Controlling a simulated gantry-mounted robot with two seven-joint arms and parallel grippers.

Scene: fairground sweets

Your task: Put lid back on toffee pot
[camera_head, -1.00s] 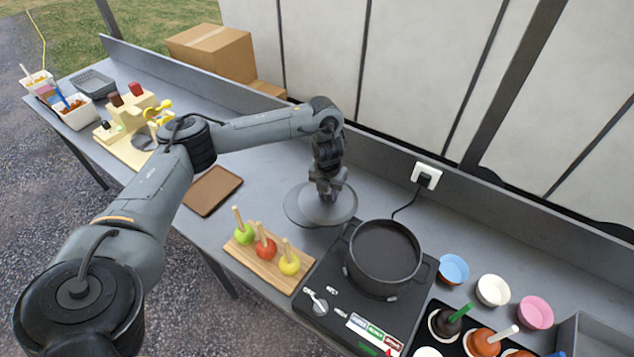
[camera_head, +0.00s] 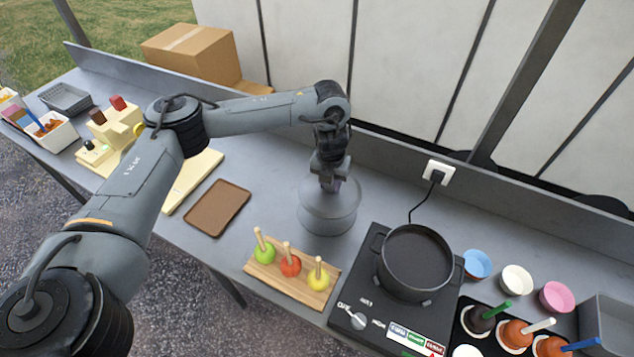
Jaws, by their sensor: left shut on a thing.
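The toffee pot (camera_head: 415,288) is dark and open at the top, standing on the black hob (camera_head: 372,322) right of the middle. The lid (camera_head: 328,222) is a grey, round, partly see-through disc over the counter, left of the pot and apart from it. My left gripper (camera_head: 330,186) points down at the lid's centre and is shut on its knob, which the fingers mostly hide. The lid's outline is smeared upwards, so its height above the counter is hard to tell. My right gripper is out of view.
Small bowls (camera_head: 516,280) and a dark tray (camera_head: 465,332) of coated apples lie to the right. A brown mat (camera_head: 217,208) lies left. The outlet (camera_head: 438,173) cord runs behind the pot.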

